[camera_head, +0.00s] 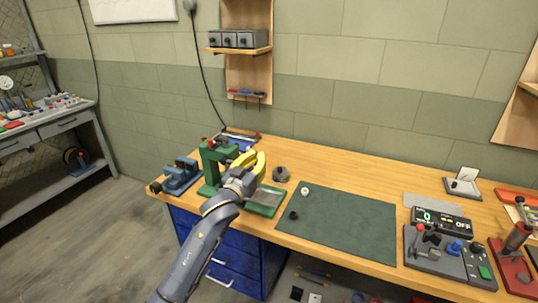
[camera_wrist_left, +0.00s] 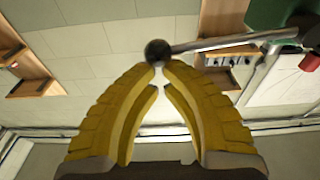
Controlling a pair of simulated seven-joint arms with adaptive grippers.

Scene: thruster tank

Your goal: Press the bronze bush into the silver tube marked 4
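My left gripper (camera_head: 257,163) has yellow fingers and is at the green press (camera_head: 211,160) on the bench's left part. In the left wrist view the fingertips (camera_wrist_left: 162,66) are close together, at a dark ball knob (camera_wrist_left: 157,50) on a metal lever (camera_wrist_left: 225,41). The knob shows at or just past the tips; I cannot tell whether they clasp it. Part of the press (camera_wrist_left: 280,15) shows at the upper right there. A small pale ring-like part (camera_head: 304,192) and a dark part (camera_head: 293,215) lie on the mat. I cannot make out the bronze bush or the tube marked 4. My right gripper is not in view.
A blue vise-like tool (camera_head: 180,176) stands left of the press. A grey round part (camera_head: 281,174) is right of it. The dark green mat (camera_head: 345,225) is mostly bare. A control panel (camera_head: 437,258) with a display reading OFF and a red-handled device (camera_head: 515,242) stand at the right.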

